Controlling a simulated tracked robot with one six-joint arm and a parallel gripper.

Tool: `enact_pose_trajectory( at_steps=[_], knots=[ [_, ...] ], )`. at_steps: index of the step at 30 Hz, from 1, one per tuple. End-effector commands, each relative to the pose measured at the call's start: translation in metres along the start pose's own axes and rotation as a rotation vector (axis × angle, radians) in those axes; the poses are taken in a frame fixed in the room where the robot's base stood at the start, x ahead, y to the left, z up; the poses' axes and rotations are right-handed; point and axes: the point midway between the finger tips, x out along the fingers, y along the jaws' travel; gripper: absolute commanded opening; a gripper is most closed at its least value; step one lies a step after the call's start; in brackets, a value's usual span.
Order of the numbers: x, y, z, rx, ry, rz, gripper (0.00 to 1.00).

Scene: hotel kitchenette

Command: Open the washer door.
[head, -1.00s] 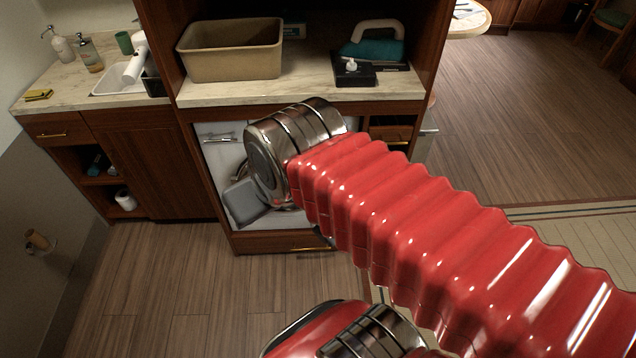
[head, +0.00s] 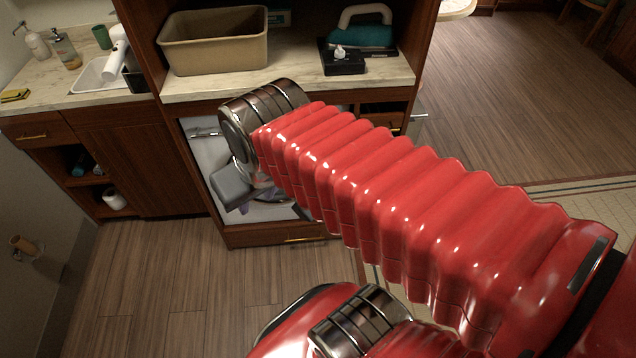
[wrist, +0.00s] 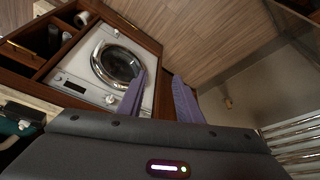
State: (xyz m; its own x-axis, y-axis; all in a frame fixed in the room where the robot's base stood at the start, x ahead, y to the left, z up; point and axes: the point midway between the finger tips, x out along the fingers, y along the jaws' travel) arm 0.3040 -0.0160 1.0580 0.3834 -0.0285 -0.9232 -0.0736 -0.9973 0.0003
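The white washer (wrist: 84,75) is built into a wooden cabinet. Its round door (wrist: 117,66), with a chrome ring and dark glass, looks closed in the wrist view. In the head view my arm hides most of the washer (head: 207,152), including the door. My gripper (wrist: 160,75) has two purple fingers spread apart with nothing between them. The left finger overlaps the door's lower right edge in the wrist view; I cannot tell whether it touches. In the head view my gripper (head: 243,208) is in front of the washer, mostly hidden.
A counter (head: 290,78) above the washer holds a tan bin (head: 213,42) and a teal iron (head: 362,32). A wooden drawer (head: 280,236) is below the washer. A sink cabinet (head: 135,160) stands to the left. The floor in front of the cabinets is clear.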

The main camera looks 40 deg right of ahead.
Motion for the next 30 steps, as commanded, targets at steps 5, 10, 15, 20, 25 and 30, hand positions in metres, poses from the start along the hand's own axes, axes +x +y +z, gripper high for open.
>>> enact_pose_trajectory(
  at_steps=[5, 10, 15, 20, 25, 30],
  knots=[
    [0.032, 0.020, 0.005, 0.057, -0.110, 0.025, 0.32],
    [0.060, 0.039, 0.008, 0.104, -0.195, 0.044, 0.32],
    [0.089, 0.058, 0.011, 0.145, -0.265, 0.060, 0.32],
    [0.118, 0.077, 0.014, 0.179, -0.317, 0.072, 0.32],
    [0.150, 0.098, 0.017, 0.211, -0.357, 0.084, 0.32],
    [0.185, 0.120, 0.022, 0.237, -0.384, 0.094, 0.32]
  ],
)
